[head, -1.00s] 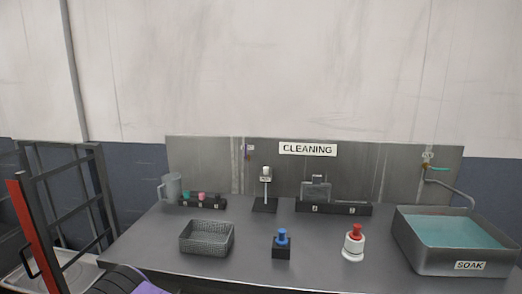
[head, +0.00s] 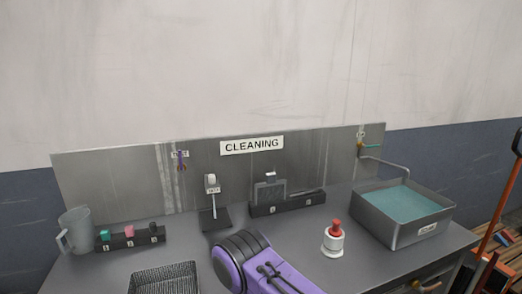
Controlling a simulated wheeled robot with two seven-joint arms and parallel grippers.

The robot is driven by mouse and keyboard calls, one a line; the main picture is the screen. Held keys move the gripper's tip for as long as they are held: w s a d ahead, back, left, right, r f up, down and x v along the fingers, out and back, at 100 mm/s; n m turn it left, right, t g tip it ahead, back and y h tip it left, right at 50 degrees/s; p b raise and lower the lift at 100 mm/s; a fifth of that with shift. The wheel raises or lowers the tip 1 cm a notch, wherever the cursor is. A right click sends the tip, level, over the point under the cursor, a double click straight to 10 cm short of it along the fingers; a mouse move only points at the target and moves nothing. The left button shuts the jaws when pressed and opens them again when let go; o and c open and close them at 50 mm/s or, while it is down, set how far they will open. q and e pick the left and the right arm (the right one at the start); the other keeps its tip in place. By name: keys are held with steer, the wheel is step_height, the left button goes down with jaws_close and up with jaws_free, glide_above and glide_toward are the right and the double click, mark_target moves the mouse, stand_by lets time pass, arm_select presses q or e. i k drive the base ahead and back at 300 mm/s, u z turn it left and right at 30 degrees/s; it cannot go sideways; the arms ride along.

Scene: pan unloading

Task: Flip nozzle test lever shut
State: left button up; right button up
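A purple and black link of my arm covers the front middle of the table. Neither gripper's fingers are in view.
The steel table (head: 292,228) holds a clear jug (head: 74,232), a rack of small coloured items (head: 130,239), a mesh basket (head: 165,279), a stand with a white head (head: 212,190), a black holder (head: 285,204), a red-topped white bottle (head: 334,241) and a water-filled soak basin (head: 405,230).

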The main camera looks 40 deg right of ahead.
mark_target(181, 170)
steer(key=z, duration=0.45)
steer(key=i, duration=0.4)
steer(key=z, duration=0.35)
steer(key=k, duration=0.5)
steer(key=z, duration=1.15)
steer(key=k, duration=0.75)
steer(key=u, duration=0.75)
steer(key=i, duration=0.5)
